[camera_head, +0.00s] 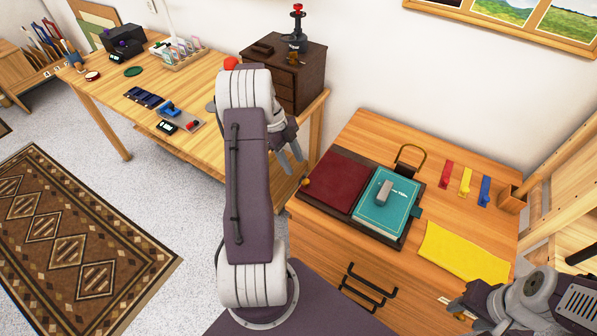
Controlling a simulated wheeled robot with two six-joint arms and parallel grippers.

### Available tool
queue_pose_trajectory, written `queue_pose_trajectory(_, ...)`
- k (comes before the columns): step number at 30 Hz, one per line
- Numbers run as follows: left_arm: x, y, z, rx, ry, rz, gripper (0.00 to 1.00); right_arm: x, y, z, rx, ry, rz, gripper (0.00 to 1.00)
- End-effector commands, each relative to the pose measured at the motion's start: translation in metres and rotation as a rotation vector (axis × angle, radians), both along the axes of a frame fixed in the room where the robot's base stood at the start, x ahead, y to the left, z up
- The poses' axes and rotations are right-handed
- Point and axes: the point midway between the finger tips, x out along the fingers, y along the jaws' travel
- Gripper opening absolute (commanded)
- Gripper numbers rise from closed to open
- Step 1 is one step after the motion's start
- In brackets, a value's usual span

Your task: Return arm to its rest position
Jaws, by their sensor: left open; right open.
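My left arm rises through the middle of the head view. Its gripper (291,163) hangs at the gap between the long wooden table (207,146) and the wooden cabinet (350,253). Its fingers are apart and hold nothing that I can see; the arm hides part of it. My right gripper (458,305) is at the lower right, by the cabinet's front right corner near the yellow cloth (462,252). It is open, and its fingertips are small and partly hidden by its own body.
On the cabinet lie a dark tray with a red panel (341,184), a teal book (384,202) and red, yellow and blue clips (465,181). A dark drawer box (300,82) stands on the long table. A wooden rack (566,190) stands at the right. The patterned rug (75,240) is clear.

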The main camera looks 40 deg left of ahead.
Motion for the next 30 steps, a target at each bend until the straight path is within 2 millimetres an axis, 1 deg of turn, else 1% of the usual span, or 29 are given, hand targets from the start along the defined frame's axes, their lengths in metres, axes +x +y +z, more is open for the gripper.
queue_pose_trajectory(1, 0.000, 0.003, 0.007, 0.001, -0.002, 0.001, 0.44, 0.000, 0.000, 0.001, 0.000, 0.000, 0.000, 0.45)
queue_pose_trajectory(5, -0.001, 0.007, 0.015, 0.000, -0.001, 0.000, 0.44, 0.000, 0.000, 0.002, 0.000, 0.000, 0.000, 0.45)
queue_pose_trajectory(19, -0.001, 0.007, 0.015, -0.001, 0.000, 0.000, 0.44, 0.000, 0.000, 0.001, 0.000, 0.000, 0.000, 0.45)
queue_pose_trajectory(21, 0.001, 0.004, 0.016, -0.001, 0.000, -0.009, 0.44, 0.000, 0.000, 0.003, 0.000, 0.000, 0.000, 0.45)
queue_pose_trajectory(23, 0.009, -0.007, 0.025, 0.006, -0.008, -0.042, 0.44, 0.000, 0.000, 0.007, 0.000, 0.000, 0.000, 0.45)
queue_pose_trajectory(25, 0.026, -0.026, 0.049, 0.034, -0.042, -0.107, 0.44, 0.000, 0.000, 0.014, 0.000, 0.000, 0.000, 0.45)
queue_pose_trajectory(26, 0.032, -0.040, 0.062, 0.044, -0.056, -0.144, 0.44, 0.000, 0.000, 0.017, 0.000, 0.000, 0.000, 0.45)
queue_pose_trajectory(27, 0.036, -0.064, 0.079, 0.051, -0.066, -0.201, 0.44, 0.000, 0.000, 0.022, 0.000, 0.000, 0.000, 0.45)
queue_pose_trajectory(28, 0.034, -0.084, 0.090, 0.054, -0.067, -0.249, 0.44, 0.000, 0.000, 0.026, 0.000, 0.000, 0.000, 0.45)
queue_pose_trajectory(29, 0.031, -0.104, 0.101, 0.063, -0.067, -0.300, 0.44, 0.000, 0.000, 0.030, 0.000, 0.000, 0.000, 0.45)
queue_pose_trajectory(30, 0.023, -0.130, 0.113, 0.081, -0.063, -0.348, 0.44, 0.000, 0.000, 0.035, 0.000, 0.000, 0.000, 0.45)
